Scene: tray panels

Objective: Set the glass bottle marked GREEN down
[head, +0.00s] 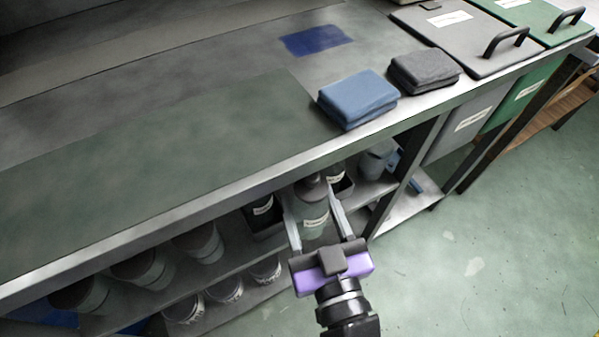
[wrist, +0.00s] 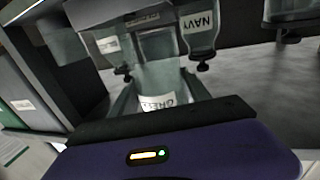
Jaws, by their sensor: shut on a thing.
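The glass bottle marked GREEN (head: 314,222) is a clear grey-green bottle with a white label, roughly upright between the fingers of my gripper (head: 311,203). My gripper is shut on it at the front of the shelf under the bench top. In the wrist view the bottle (wrist: 166,76) appears upside down, its label partly cut off by my gripper's body. I cannot tell whether its base touches the shelf. A bottle marked NAVY (wrist: 201,27) hangs inverted in the wrist picture close beside it.
Dark-labelled containers (head: 262,214) stand left of the held bottle, and several grey tins (head: 200,243) stand farther left. The bench top (head: 150,150) overhangs the shelf. Folded blue cloth (head: 357,98) and dark cloth (head: 424,71) lie above. Lidded bins (head: 470,38) stand at right. Front right floor is clear.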

